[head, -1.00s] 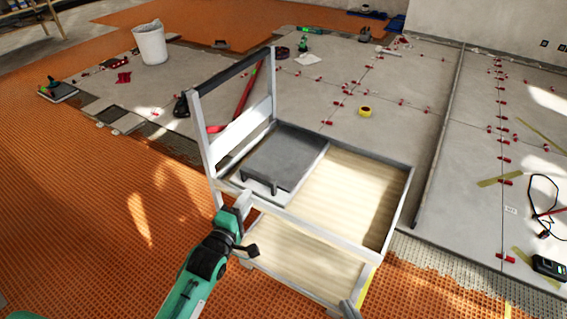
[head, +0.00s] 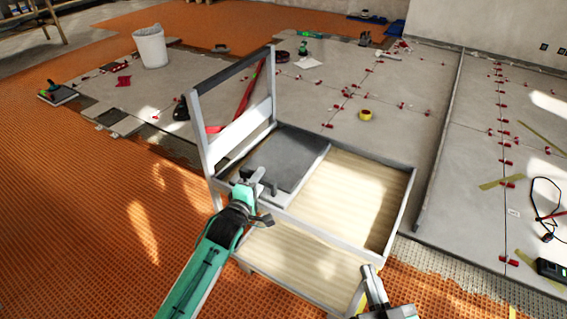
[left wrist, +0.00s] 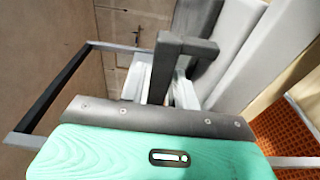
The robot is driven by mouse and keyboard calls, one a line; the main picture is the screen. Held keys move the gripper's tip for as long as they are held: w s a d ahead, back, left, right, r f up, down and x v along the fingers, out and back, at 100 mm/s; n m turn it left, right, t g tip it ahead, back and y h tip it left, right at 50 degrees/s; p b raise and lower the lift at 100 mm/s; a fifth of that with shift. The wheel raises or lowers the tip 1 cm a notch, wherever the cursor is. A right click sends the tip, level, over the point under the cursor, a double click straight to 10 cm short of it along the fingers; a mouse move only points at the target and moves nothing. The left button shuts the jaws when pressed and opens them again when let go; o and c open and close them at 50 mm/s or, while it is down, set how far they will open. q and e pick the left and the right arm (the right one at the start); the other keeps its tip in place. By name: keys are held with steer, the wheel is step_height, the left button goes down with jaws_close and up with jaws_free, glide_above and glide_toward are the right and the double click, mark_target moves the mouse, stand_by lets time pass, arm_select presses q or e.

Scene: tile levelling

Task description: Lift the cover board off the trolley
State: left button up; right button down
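The cover board (head: 287,152) is a dark grey slab lying flat in the left part of the trolley's top tray. Its dark bar handle (left wrist: 188,46) stands up at the near side. My left gripper (head: 256,178) is at this handle, above the tray's near rim. In the left wrist view, its light fingers (left wrist: 163,85) are spread, with a post of the handle between or just in front of them; I cannot tell whether they touch it. My right gripper (head: 374,288) is low at the trolley's near right corner, apart from the board; its finger gap is unclear.
The trolley (head: 407,200) has a tall push frame (head: 203,140) on the left and a lower shelf (head: 300,262). The tray's right half shows bare pale wood (head: 350,190).

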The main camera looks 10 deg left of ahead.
arm_select(q)
jaws_close()
stand_by(1.4)
steer(key=shift+r, duration=0.15)
